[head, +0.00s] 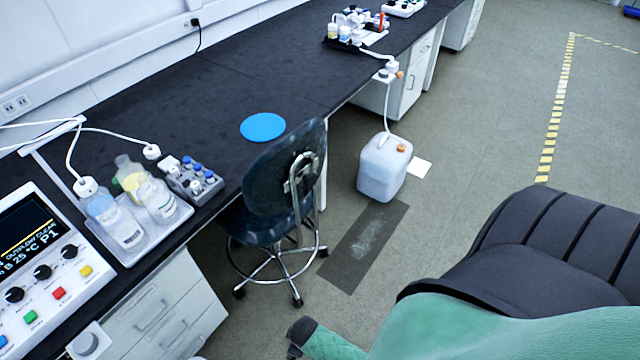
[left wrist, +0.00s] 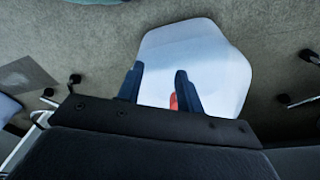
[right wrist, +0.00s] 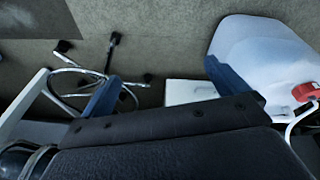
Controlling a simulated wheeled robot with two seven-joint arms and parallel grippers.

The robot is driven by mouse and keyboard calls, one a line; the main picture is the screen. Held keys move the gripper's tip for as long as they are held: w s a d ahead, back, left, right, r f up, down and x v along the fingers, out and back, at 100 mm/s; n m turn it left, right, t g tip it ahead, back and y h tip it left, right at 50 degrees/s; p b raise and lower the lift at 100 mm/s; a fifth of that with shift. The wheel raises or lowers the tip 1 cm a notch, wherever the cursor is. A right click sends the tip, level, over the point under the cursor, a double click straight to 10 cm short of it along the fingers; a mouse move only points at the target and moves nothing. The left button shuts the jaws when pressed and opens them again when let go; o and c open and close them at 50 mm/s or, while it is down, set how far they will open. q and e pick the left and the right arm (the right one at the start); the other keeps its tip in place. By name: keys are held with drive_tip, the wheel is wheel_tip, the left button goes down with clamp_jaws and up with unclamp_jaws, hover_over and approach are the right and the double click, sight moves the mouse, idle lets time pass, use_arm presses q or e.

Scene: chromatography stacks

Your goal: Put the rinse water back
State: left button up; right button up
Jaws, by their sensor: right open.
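In the head view a pale tray (head: 133,254) on the bench holds several bottles: one with bluish liquid (head: 103,208) and a white capped tube, one clear with a white label (head: 158,203), and one with yellowish content (head: 129,176) behind. The labels are too small to read, so I cannot tell which bottle is the rinse water. My right gripper (right wrist: 165,82) is open and empty over the floor in the right wrist view.
A grey vial rack (head: 193,182) stands beside the tray. A control box (head: 45,270) is at the left. A blue disc (head: 262,127) lies on the largely clear bench. A chair (head: 285,180) and a white jug (head: 382,172) stand on the floor. More bottles (head: 345,32) stand far off.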

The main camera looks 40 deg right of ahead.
drive_tip(key=s+d+f+m+g, duration=0.1)
drive_tip(key=s+f+m, duration=0.3)
drive_tip(key=s, duration=0.5)
drive_tip(key=shift+s+d+f+m+g, duration=0.3)
drive_tip(key=shift+s+d+f, duration=0.1)
drive_tip(key=shift+d, duration=0.1)
